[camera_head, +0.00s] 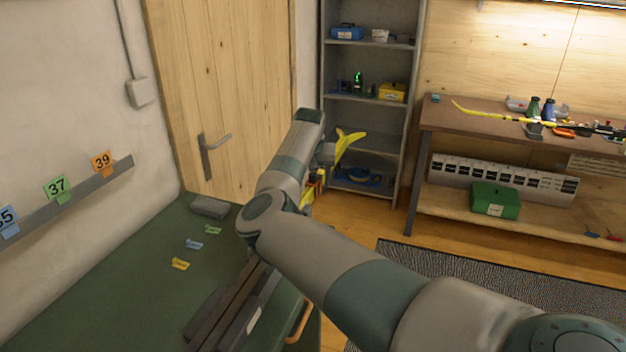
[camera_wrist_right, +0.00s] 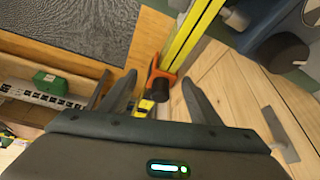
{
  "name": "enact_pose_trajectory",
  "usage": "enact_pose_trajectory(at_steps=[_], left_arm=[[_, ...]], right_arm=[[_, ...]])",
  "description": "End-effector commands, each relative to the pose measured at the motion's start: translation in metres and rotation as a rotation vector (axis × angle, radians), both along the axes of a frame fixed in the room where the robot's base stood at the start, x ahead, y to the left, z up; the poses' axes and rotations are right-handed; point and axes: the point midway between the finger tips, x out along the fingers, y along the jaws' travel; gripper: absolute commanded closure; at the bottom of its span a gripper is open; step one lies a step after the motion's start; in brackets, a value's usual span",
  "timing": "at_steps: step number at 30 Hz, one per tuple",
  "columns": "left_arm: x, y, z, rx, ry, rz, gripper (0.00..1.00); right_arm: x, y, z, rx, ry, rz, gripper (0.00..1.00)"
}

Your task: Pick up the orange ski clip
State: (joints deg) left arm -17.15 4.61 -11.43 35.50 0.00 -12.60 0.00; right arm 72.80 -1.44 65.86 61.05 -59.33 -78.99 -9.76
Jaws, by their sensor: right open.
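The orange ski clip (camera_wrist_right: 153,75) shows in the right wrist view against the lower end of a long yellow ski (camera_wrist_right: 183,40). A dark rounded part (camera_wrist_right: 161,87) sits at the clip, and I cannot tell whether it belongs to it. My right gripper (camera_wrist_right: 160,78) is open, with the clip between and just beyond its fingertips. I see no grip on it. In the head view, my right forearm largely hides this gripper; a yellow ski tip (camera_head: 348,142) and a small orange patch (camera_head: 320,174) show beside it. My left gripper is not in view.
A green table (camera_head: 120,270) with small tags stands at the left, by a wooden door (camera_head: 225,80). Grey shelves (camera_head: 368,108) stand behind my arm. A patterned mat (camera_head: 450,262) lies on the floor.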

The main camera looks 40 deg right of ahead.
Motion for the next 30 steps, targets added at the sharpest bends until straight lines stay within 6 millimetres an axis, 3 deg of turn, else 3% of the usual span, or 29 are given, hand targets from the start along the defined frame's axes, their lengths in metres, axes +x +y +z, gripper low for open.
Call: enact_pose_trajectory(at_steps=[17, 24, 30], left_arm=[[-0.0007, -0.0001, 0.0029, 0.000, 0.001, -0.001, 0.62], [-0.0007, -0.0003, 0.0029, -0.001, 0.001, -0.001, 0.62], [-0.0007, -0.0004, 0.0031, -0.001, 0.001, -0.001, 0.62]], right_arm=[[0.0024, -0.0019, -0.0081, 0.000, -0.002, -0.001, 0.43], [0.0023, -0.0019, -0.0081, 0.000, -0.002, -0.001, 0.94], [0.0023, -0.0020, -0.0079, 0.000, -0.002, -0.001, 0.94]])
